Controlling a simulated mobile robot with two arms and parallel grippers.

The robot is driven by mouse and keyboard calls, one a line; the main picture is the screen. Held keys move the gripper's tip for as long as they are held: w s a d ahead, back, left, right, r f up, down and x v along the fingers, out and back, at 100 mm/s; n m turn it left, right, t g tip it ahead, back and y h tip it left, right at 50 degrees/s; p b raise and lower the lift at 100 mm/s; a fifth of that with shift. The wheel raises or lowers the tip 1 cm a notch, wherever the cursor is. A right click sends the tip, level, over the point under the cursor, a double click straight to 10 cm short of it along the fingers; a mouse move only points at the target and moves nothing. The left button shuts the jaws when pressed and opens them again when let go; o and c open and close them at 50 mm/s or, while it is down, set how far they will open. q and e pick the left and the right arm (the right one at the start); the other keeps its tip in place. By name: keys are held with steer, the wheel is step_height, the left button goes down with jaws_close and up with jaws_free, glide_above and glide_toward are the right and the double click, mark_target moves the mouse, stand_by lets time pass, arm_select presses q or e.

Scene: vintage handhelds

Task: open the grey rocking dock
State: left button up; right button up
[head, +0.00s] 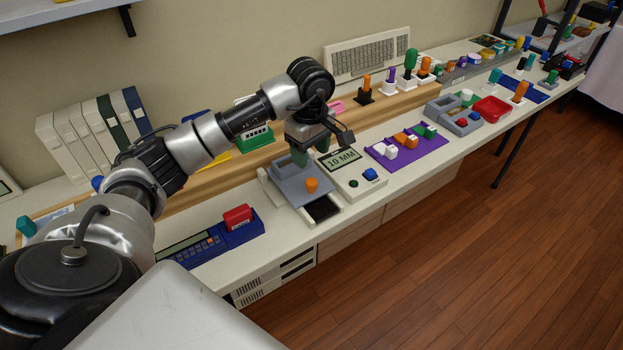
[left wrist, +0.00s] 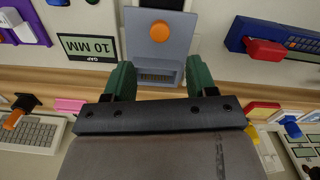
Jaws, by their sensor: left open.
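The grey dock (head: 288,184) sits on the bench on a pale base, with a round orange knob (head: 311,184) on its grey face. A dark recess (head: 322,209) shows at its front edge. In the left wrist view the grey dock (left wrist: 176,51) lies ahead with its orange knob (left wrist: 160,29) at the top. My left gripper (head: 311,152) is over the back part of the dock, with its green fingertips apart. In the left wrist view the gripper (left wrist: 160,78) straddles the dock's near end, one finger on each side. I cannot tell whether the fingers touch it. My right gripper is out of view.
A pale unit with a "10 MM" display (head: 342,160) stands close right of the dock. A blue device with a red block (head: 237,217) is to its left. A purple tray (head: 408,155) lies farther right. A wooden ledge (head: 222,178) runs behind.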

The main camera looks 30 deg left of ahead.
mark_target(312, 181)
arm_select(q)
step_height(312, 181, down, 9)
stand_by(0.3)
steer(key=shift+c, duration=0.5)
jaws_close()
